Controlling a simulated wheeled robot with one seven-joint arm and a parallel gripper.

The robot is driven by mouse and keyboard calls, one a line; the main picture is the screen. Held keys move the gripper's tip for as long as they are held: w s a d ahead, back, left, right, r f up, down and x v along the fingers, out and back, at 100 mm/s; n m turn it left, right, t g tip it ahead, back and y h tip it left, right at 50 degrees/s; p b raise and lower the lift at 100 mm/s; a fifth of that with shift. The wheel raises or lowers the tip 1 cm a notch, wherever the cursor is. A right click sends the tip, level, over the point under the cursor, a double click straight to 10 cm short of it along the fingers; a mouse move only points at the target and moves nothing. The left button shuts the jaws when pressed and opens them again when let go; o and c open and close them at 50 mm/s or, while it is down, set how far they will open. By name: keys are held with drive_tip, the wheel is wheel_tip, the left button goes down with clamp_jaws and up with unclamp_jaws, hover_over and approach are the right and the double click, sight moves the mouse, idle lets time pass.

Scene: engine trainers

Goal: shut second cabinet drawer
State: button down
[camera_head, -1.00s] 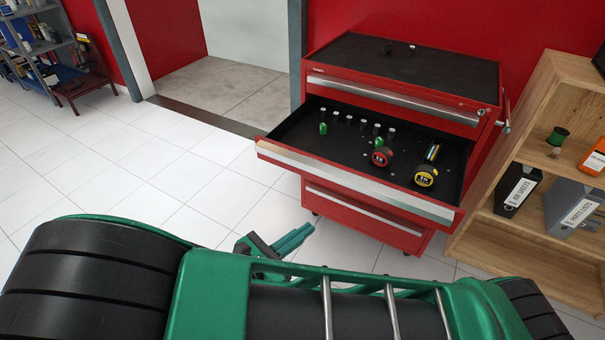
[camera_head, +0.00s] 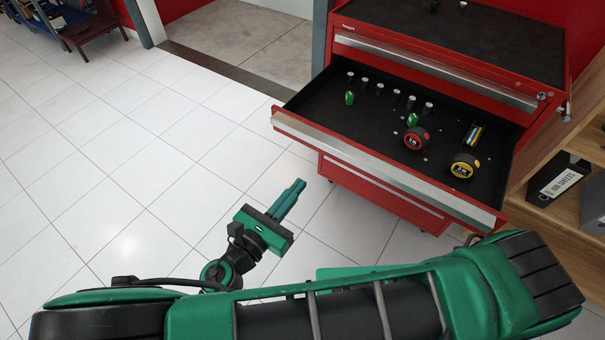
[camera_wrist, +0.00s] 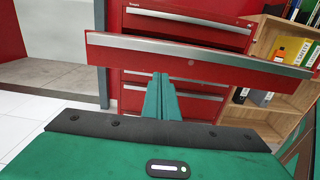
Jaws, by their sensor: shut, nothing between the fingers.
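A red tool cabinet (camera_head: 505,38) stands at the upper right of the head view. Its second drawer (camera_head: 380,170) is pulled out, showing a black tray with screwdrivers, sockets and two tape measures. The drawer front with its silver strip also shows in the wrist view (camera_wrist: 200,52), above and beyond my fingertips. My gripper (camera_head: 292,193) is shut and empty, in front of the drawer and to the left of the drawer's middle. In the head view a strip of floor shows between the fingertips and the drawer front. The top drawer (camera_head: 435,68) and the drawer below (camera_head: 385,195) are shut.
A wooden shelf (camera_head: 570,215) with binders (camera_head: 558,180) stands close to the cabinet's right. A doorway with a grey post (camera_head: 322,40) is left of the cabinet. The white tiled floor (camera_head: 110,170) on the left is clear.

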drive_tip(key=x, duration=1.2)
drive_tip(key=shift+w+d, duration=0.25)
